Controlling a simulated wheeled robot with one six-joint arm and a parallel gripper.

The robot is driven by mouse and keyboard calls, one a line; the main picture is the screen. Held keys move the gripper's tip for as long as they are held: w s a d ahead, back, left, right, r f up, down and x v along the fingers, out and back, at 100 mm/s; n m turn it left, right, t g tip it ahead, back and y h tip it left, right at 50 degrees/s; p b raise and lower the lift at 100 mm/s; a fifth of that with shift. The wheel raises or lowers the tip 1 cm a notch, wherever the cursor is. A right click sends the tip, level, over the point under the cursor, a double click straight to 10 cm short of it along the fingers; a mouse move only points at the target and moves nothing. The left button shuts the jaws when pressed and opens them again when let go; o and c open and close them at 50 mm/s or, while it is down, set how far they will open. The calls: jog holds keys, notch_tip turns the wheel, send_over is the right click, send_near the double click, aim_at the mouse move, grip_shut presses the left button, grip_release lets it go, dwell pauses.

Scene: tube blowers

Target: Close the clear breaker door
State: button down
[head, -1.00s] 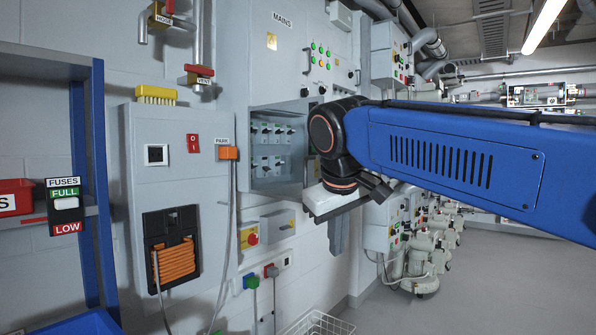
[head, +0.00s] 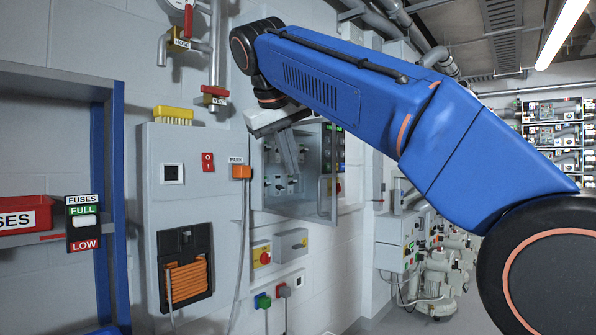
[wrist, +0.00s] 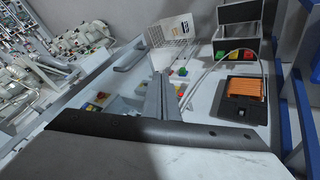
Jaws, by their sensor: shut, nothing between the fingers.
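The breaker box (head: 268,190) is in the middle of the head view, with rows of breakers inside. Its clear door (head: 327,170) stands open, swung out at the right side of the box. A pale bar handle (head: 320,190) is on the door; a handle (wrist: 131,54) also shows in the wrist view, left of my fingers. My gripper (head: 293,175) points down in front of the box opening, left of the door. Its fingers (wrist: 162,82) are together with nothing between them. They look apart from the handle; any contact with the clear pane cannot be told.
A grey cabinet (head: 190,215) with an orange cable reel stands left of the box. Switch boxes (head: 290,245) and coloured plugs are below it. A blue rack (head: 112,200) is at the left. Pipes and a red-handled valve (head: 214,92) are above.

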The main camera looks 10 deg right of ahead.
jog(key=w+d+f, duration=0.5)
jog(key=d+f, duration=0.1)
jog(key=f, duration=0.1)
jog(key=shift+w+d, duration=0.3)
dwell(0.4)
